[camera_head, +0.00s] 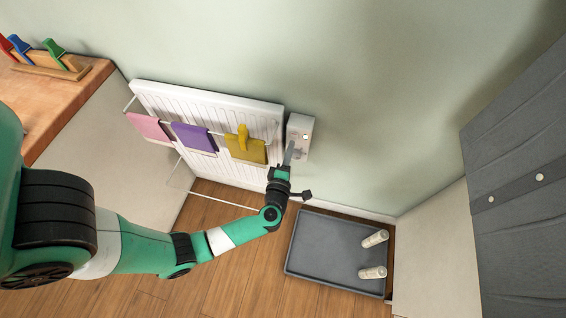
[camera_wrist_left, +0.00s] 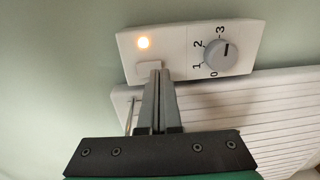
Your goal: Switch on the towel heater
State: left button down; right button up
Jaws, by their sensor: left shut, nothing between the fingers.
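The towel heater is a white ribbed radiator (camera_head: 180,108) on the wall, with pink, purple and yellow cloths on its rail. Its control box (camera_head: 300,125) is at its right end. My left gripper (camera_head: 289,150) is shut and empty at the box. In the wrist view its fingertips (camera_wrist_left: 156,74) overlap the button's lower right edge; I cannot tell whether they touch it. My right gripper is not in view.
A grey tray (camera_head: 325,240) with two pale cylindrical objects (camera_head: 374,255) is on the wooden floor. A wooden counter (camera_head: 75,100) with coloured pegs stands at the left. A grey panel with pale knobs (camera_head: 520,160) is at the right.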

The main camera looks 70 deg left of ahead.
pick_arm(q)
jog(key=f+p+v, duration=0.2)
jog(key=v, duration=1)
jog(key=shift+s+d+f, duration=0.2)
jog(key=shift+d+f, duration=0.05)
jog(key=shift+d, duration=0.15)
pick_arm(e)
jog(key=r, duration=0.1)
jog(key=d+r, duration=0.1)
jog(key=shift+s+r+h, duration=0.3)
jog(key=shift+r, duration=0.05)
